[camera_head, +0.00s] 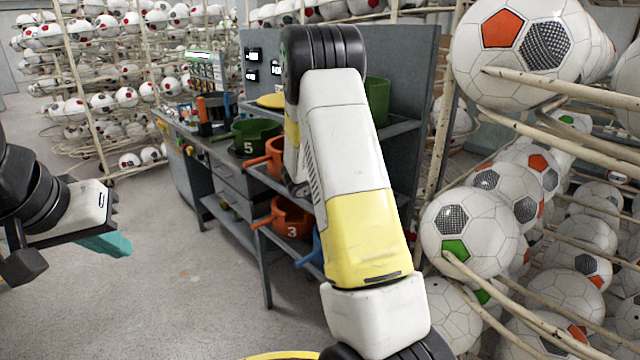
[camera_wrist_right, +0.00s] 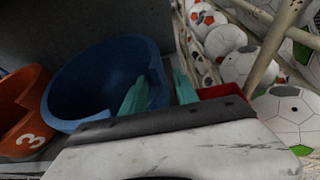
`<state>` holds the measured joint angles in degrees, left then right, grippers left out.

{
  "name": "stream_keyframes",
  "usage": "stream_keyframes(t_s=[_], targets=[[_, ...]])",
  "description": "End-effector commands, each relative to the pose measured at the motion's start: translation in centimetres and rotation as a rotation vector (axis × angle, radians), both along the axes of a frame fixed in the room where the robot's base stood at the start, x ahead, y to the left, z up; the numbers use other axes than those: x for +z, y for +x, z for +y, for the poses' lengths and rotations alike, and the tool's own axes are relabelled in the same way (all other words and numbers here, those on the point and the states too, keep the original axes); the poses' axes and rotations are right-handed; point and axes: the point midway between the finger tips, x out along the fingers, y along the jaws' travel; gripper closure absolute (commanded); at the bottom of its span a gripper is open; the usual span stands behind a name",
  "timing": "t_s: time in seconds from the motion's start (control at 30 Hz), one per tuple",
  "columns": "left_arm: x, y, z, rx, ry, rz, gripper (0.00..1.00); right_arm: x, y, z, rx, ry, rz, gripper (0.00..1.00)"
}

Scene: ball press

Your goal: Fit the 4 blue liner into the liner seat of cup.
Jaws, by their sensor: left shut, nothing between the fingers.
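A blue bowl-shaped liner (camera_wrist_right: 100,80) sits on a shelf in the right wrist view; no number shows on it. A small part of it shows in the head view (camera_head: 312,245), largely behind my right arm. My right gripper (camera_wrist_right: 161,90) has its teal fingers apart, one inside the bowl and one outside its near right wall. Whether they touch the wall is unclear. In the head view my right arm hides this gripper. My left gripper (camera_head: 118,245) is shut and empty, over the floor at the left. I cannot make out the cup's liner seat.
An orange liner marked 3 (camera_head: 290,218) stands left of the blue one, with another orange one (camera_head: 268,155) above. A green liner marked 5 (camera_head: 252,137) is on the bench. A red object (camera_wrist_right: 218,91) is right of my right fingers. Ball racks (camera_head: 540,90) crowd the right.

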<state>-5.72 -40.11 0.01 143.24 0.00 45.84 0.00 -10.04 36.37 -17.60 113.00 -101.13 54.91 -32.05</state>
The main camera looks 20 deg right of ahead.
Motion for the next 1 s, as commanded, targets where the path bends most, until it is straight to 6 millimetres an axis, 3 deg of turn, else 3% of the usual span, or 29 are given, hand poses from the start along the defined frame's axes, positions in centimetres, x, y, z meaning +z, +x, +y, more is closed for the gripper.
stream_keyframes(t_s=[0.43,0.7,0.93,1.0], targets=[[0.0,0.0,0.0,0.000,0.000,0.000,1.00,-1.5,1.7,-3.3,0.018,-0.020,0.015,0.64],[0.0,0.0,0.0,0.000,0.000,0.000,1.00,-2.7,3.1,-6.6,0.017,-0.019,0.015,0.64],[0.0,0.0,0.0,0.000,0.000,0.000,1.00,-2.7,3.3,-6.9,0.019,-0.018,0.014,0.64],[0.0,0.0,0.0,0.000,0.000,0.000,1.00,-2.7,3.3,-6.9,0.019,-0.018,0.014,0.73]])
